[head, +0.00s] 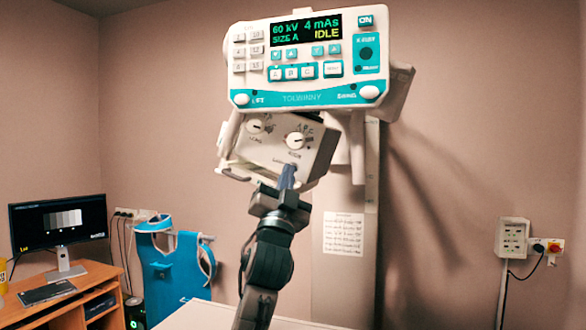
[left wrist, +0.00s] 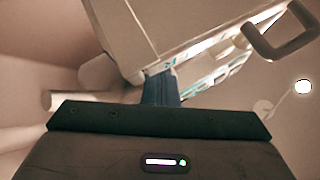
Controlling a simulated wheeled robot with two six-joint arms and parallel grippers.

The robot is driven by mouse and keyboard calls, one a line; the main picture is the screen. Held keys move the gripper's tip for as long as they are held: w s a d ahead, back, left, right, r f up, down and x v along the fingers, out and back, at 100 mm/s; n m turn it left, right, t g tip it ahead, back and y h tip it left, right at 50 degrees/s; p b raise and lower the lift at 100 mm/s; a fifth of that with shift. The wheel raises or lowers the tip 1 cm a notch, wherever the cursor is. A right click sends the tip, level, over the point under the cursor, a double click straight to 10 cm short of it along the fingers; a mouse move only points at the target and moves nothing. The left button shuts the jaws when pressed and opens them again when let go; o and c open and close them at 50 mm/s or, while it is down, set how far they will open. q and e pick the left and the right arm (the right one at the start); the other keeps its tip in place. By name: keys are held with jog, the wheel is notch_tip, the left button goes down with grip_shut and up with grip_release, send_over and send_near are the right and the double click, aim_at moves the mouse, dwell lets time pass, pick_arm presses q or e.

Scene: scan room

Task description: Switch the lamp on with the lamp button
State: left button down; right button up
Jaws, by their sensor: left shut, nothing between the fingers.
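The white collimator box (head: 284,143) hangs under the control panel, with two round knobs and a small, blurred label low on its right part. I cannot make out the lamp button; it may be hidden behind my fingertips. My left gripper (head: 288,174) is shut and empty, its blue fingers pointing up at the lower right of the box's front. In the left wrist view the blue fingers (left wrist: 160,88) meet the edge of the pale box (left wrist: 165,28); I cannot tell whether they touch it. My right gripper is in neither view.
The control panel (head: 308,58) reads 60 kV, 4 mAs, IDLE. Handles flank the box, one showing in the left wrist view (left wrist: 282,38). A column (head: 345,270) stands behind. A desk with a monitor (head: 60,222) and a blue apron (head: 172,265) are at left.

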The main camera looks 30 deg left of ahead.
pick_arm(q)
jog(key=s, duration=0.2)
jog(key=s+d, duration=0.1)
jog(key=s, duration=0.1)
jog(key=shift+s+f+p, duration=0.1)
jog(key=shift+s+p, duration=0.25)
jog(key=shift+a, duration=0.1)
dwell(0.7)
